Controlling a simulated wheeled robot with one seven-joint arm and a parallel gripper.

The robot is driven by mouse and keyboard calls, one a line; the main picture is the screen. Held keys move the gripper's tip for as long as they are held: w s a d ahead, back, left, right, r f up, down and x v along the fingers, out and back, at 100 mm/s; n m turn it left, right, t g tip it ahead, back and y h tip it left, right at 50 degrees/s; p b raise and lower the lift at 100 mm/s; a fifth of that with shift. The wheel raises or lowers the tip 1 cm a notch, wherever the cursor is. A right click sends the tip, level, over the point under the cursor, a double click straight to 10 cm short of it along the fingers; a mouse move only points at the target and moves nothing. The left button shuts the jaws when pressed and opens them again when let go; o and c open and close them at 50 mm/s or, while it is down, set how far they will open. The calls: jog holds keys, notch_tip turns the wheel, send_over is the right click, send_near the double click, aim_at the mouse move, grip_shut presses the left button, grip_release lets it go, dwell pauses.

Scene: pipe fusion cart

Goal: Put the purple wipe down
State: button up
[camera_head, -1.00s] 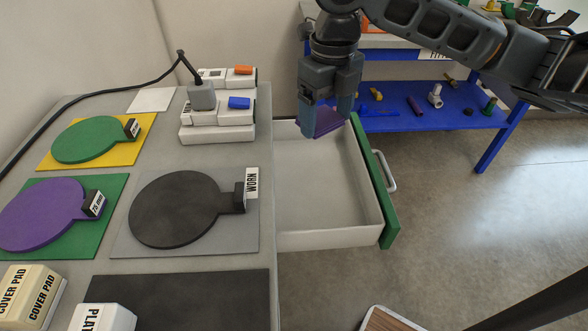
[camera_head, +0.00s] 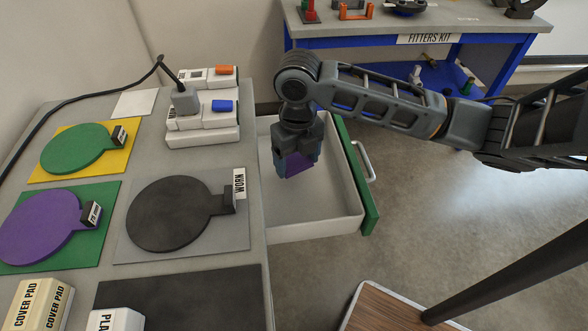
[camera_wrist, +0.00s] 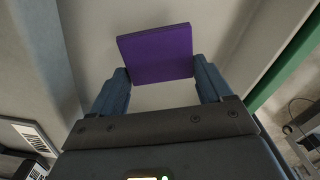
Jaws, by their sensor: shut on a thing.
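The purple wipe (camera_wrist: 158,55) is a flat purple square held between the two fingers of my gripper (camera_wrist: 162,82) in the wrist view. In the head view my gripper (camera_head: 296,172) points down inside the open drawer (camera_head: 315,228), with the wipe (camera_head: 301,166) showing between the fingers. The gripper is shut on the wipe. The pale drawer floor is seen behind and below the wipe. I cannot tell whether the wipe touches the floor.
The drawer's green front (camera_head: 358,185) and handle (camera_head: 364,162) stick out over the floor. On the bench left are a black paddle (camera_head: 172,213), a green paddle (camera_head: 75,149), a purple paddle (camera_head: 38,226) and white blocks (camera_head: 203,135). A blue fitters table (camera_head: 420,48) stands behind.

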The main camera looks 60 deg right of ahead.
aim_at(294, 166)
jog(key=shift+w+a+f, duration=0.15)
jog(key=shift+a+f, duration=0.15)
jog(key=shift+a, duration=0.1)
jog(key=shift+f, duration=1.95)
jog(key=shift+f, duration=0.15)
jog(key=o, duration=0.9)
jog(key=shift+o, duration=0.2)
